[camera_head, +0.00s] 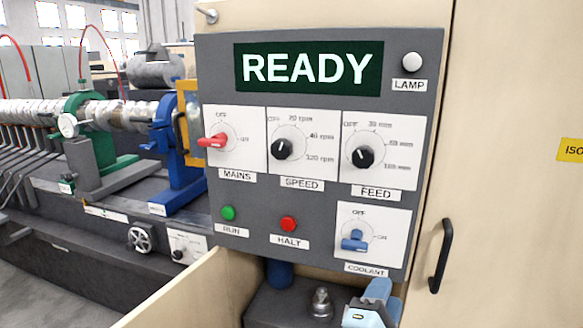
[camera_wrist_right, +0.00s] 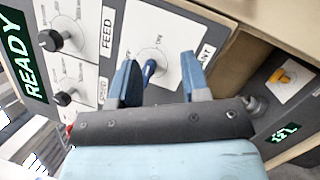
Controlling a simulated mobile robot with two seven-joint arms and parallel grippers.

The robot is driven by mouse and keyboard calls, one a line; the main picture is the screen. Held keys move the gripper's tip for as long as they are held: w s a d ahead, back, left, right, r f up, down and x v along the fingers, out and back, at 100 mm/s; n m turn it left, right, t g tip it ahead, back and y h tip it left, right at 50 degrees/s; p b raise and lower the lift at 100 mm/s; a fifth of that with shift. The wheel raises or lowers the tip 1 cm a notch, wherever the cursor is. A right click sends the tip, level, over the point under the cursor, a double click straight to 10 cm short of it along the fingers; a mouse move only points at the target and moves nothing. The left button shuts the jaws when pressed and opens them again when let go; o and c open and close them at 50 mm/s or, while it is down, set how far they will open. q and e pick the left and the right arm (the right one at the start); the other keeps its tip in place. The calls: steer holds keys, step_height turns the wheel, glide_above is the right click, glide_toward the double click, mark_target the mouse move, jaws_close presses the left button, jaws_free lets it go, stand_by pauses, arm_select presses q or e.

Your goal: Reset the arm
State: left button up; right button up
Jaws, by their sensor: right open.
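My right gripper (camera_head: 370,300) is at the bottom of the head view, below the grey control panel (camera_head: 320,212). In the right wrist view my right gripper (camera_wrist_right: 159,78) has its two blue fingers apart and nothing held. The blue COOLANT knob (camera_head: 355,241) is on the panel's lower right. It shows between the fingers in the right wrist view (camera_wrist_right: 150,70), but I cannot tell the gap to it. The panel display (camera_head: 308,68) reads READY. My left gripper is in neither view.
The red MAINS knob (camera_head: 212,141), black SPEED knob (camera_head: 281,149) and black FEED knob (camera_head: 363,157) sit above the green RUN button (camera_head: 228,213) and red HALT button (camera_head: 288,224). A black door handle (camera_head: 441,256) is at right. An orange knob (camera_wrist_right: 283,76) shows in the wrist view.

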steer(key=d+f+n+h, duration=0.1)
steer(key=d, duration=0.7)
step_height(320, 180, down, 18)
steer(key=s+d+g+y, duration=0.2)
steer(key=g+y, duration=0.1)
steer(key=y, duration=0.4)
steer(key=s+d+f+m+g+y, duration=0.2)
steer(key=s+f+m+y, duration=0.25)
steer(key=s+f, duration=0.4)
steer(key=s+d+f+m+g+y, duration=0.35)
steer(key=s+f+m, duration=0.25)
steer(key=s, duration=0.5)
steer(key=w+a+f+m+t+y+b, duration=0.1)
steer(key=a+m+t+b, duration=0.1)
steer(key=a+b, duration=0.4)
steer(key=w+a+f+m+t+b, duration=0.15)
steer(key=a+b, duration=0.25)
steer(key=a, duration=0.5)
arm_select(q)
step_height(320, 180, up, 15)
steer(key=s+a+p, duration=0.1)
steer(key=p, duration=2.7)
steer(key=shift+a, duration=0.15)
arm_select(e)
step_height(320, 180, up, 19)
steer(key=s+d+g, duration=0.1)
steer(key=d, duration=0.1)
steer(key=shift+s+d+m+h, duration=0.25)
steer(key=shift+d+m+h, duration=0.05)
steer(key=shift+d, duration=0.1)
